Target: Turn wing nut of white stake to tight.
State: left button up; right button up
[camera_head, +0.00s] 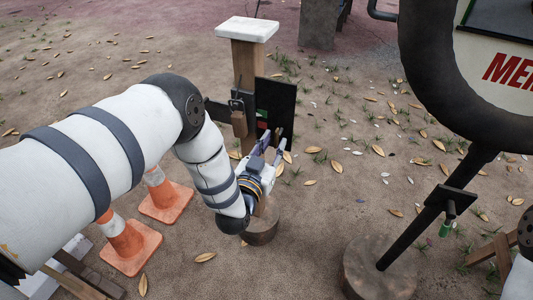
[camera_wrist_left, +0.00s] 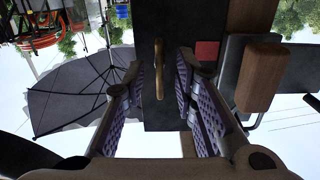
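The white stake is a wooden post with a white cap (camera_head: 247,28). A dark plate (camera_head: 275,104) is on its front, and in the left wrist view the plate (camera_wrist_left: 165,25) fills the middle. A slim brass-brown wing nut (camera_wrist_left: 159,68) stands upright in that view against the plate. My left gripper (camera_head: 272,148) is low in front of the plate. In the left wrist view its purple-padded fingers (camera_wrist_left: 172,68) are apart, one on each side of the wing nut, with visible gaps. The nut is hidden in the head view. My right gripper is out of view.
A red patch (camera_wrist_left: 207,52) and a wooden block (camera_wrist_left: 260,76) lie right of the nut. Orange cones (camera_head: 128,243) stand below my left arm. A dark slanted pole on a round base (camera_head: 365,280) stands right. Leaf-strewn ground lies between.

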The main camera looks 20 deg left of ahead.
pick_arm(q)
jog(key=s, duration=0.9)
jog(key=shift+s+a, duration=0.2)
jog(key=shift+s, duration=0.1)
jog(key=s+a+f+g+p, duration=0.1)
jog(key=s+f+g, duration=0.5)
jog(key=s, duration=0.5)
jog(key=s+a+f+g+p, duration=0.1)
jog(key=s+f+g+p, duration=0.1)
jog(key=s+f+g, duration=0.65)
jog(key=s+a+r+g, duration=0.1)
jog(key=s+r+g, duration=0.2)
jog(key=s, duration=0.8)
jog(key=s+a+r+n+g, duration=0.1)
jog(key=s+r+g, duration=0.2)
jog(key=s, duration=0.7)
jog(key=shift+s+a+r+y+p, duration=0.25)
jog(key=shift+s+a+y+p, duration=0.05)
jog(key=shift+s+a+p, duration=0.1)
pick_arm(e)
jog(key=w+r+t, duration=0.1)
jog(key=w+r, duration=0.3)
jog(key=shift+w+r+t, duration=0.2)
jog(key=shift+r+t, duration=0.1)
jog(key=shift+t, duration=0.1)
pick_arm(q)
jog(key=shift+w, duration=0.15)
